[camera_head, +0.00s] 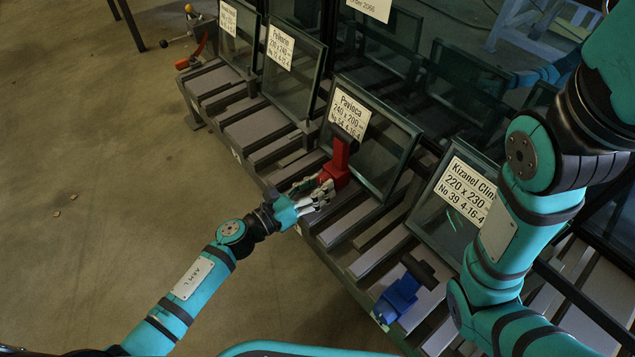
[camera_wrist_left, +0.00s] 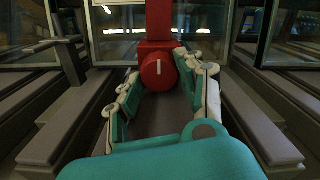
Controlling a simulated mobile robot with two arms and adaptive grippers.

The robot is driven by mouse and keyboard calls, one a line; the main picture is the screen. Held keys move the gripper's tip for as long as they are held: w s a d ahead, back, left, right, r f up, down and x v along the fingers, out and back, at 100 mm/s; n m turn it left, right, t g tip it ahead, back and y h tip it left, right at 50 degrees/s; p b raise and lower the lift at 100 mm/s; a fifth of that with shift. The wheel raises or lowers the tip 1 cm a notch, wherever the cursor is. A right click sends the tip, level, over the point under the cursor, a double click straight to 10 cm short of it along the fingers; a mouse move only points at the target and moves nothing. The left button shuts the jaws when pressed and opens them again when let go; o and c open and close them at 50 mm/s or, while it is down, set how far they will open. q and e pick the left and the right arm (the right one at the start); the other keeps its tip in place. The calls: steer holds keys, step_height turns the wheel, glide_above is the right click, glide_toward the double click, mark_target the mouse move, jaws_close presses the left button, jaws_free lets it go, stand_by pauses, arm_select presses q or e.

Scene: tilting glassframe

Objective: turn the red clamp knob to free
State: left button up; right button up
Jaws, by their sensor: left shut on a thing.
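The red clamp (camera_head: 339,160) stands upright at the lower edge of the glass pane labelled Pavleca (camera_head: 372,150). Its round red knob (camera_wrist_left: 158,72) faces me in the left wrist view and carries a white mark that stands about upright. My left gripper (camera_head: 320,188) reaches in from the left and is shut on the knob. In the left wrist view its fingers lie on both sides of the knob and the knob's face stays visible between them. My right arm shows at the right, but its gripper is out of view.
A blue clamp (camera_head: 402,293) sits on the rack to the lower right, near the pane labelled Kizanel Clinx (camera_head: 462,200). More glass panes (camera_head: 290,68) stand farther up the slatted rack. Open floor (camera_head: 110,140) lies to the left.

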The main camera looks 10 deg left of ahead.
arm_select(q)
steer(key=o, duration=1.1)
steer(key=shift+o, duration=0.2)
steer(key=v, duration=1.2)
